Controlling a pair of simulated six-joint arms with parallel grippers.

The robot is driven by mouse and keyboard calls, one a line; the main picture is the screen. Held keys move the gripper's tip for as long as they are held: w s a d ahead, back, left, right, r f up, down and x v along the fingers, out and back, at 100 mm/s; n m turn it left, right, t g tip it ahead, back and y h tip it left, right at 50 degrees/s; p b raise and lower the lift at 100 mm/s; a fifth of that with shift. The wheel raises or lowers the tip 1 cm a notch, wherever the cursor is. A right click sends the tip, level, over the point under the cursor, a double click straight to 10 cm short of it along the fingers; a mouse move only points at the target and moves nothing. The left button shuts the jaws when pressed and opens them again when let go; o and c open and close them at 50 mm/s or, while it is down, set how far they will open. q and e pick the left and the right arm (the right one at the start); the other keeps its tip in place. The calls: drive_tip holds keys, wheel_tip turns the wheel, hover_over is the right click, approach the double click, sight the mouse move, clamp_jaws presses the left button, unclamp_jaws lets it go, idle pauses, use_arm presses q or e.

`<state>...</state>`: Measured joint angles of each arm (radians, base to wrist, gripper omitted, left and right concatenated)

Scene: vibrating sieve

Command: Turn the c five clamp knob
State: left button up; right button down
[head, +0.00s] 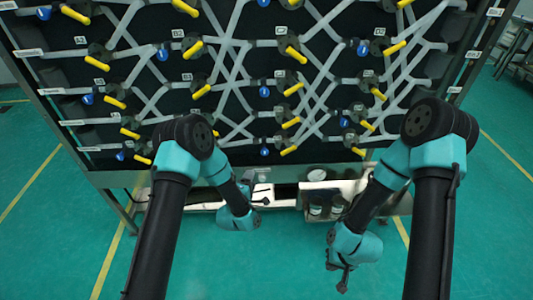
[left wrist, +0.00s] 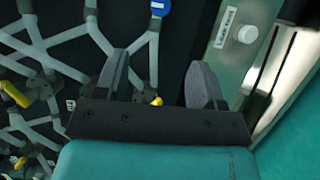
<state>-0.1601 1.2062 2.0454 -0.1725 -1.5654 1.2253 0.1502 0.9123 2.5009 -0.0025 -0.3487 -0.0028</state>
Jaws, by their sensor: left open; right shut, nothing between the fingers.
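The upright panel (head: 230,105) carries columns of yellow-handled valves and blue knobs. Labels C2 and C3 seem to mark the middle column. Its lowest yellow handle (head: 288,150) is in the head view; no C5 label is readable, so I cannot tell which knob is C5. My left gripper (left wrist: 160,82) is open in the left wrist view, with nothing between its fingers. Behind it are a small yellow tip (left wrist: 157,101) and, higher, a blue round knob (left wrist: 160,8). My right gripper (head: 343,280) is shut and empty, low and away from the panel.
A metal strip with a label and a white round knob (left wrist: 247,34) is right of my left gripper. Pale tubes (left wrist: 40,45) cross the panel. Green floor is open in front.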

sight(264, 153)
use_arm(q)
drive_tip(key=x, duration=1.7)
drive_tip(key=shift+w+f, duration=0.1)
drive_tip(key=shift+w, duration=0.05)
drive_tip(key=shift+c, duration=0.3)
drive_tip(key=c, duration=0.9)
drive_tip(key=shift+o, duration=0.2)
